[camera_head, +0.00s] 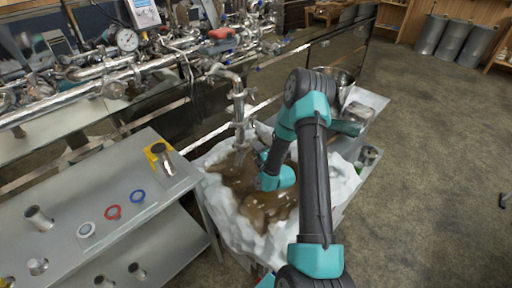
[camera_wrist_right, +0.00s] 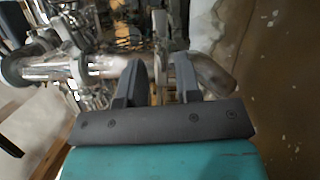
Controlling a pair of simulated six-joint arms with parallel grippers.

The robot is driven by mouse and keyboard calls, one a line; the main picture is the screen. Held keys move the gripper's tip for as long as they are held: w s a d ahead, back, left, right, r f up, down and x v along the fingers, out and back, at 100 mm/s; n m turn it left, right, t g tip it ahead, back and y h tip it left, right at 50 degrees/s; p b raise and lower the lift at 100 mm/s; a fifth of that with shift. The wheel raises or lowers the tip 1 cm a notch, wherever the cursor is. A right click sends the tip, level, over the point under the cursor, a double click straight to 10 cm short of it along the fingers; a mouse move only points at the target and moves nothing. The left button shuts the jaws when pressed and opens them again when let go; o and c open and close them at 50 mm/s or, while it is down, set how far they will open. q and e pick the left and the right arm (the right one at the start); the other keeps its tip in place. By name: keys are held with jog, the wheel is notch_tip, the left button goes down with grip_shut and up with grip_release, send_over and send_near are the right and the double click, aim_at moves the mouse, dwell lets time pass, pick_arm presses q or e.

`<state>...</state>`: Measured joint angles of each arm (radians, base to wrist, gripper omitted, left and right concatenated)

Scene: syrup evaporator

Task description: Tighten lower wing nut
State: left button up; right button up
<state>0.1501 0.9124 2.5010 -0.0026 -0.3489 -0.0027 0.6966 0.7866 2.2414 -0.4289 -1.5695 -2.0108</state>
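A shiny steel drain pipe (camera_head: 239,105) with clamps hangs down over the syrup basin in the head view. The lower clamp (camera_head: 243,124) is small there, and I cannot make out its wing nut. My right gripper (camera_head: 259,156) is close beside the pipe's lower end, partly hidden by its own wrist. In the right wrist view, the two dark fingers of my right gripper (camera_wrist_right: 159,70) stand apart. The steel pipe (camera_wrist_right: 213,72) runs across behind them, with clamp parts in the gap. I cannot tell whether the fingers touch the wing nut. My left gripper is not in view.
A white-lined basin (camera_head: 345,180) of brown liquid lies under the pipe. A grey bench (camera_head: 165,217) at left carries a blue ring (camera_head: 137,196), a red ring (camera_head: 112,212), a white ring (camera_head: 86,230) and short pipe pieces. Pipework with a gauge (camera_head: 127,40) fills the back left.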

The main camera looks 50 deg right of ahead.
aim_at(252, 142)
jog(key=shift+x, duration=1.1)
grip_shut()
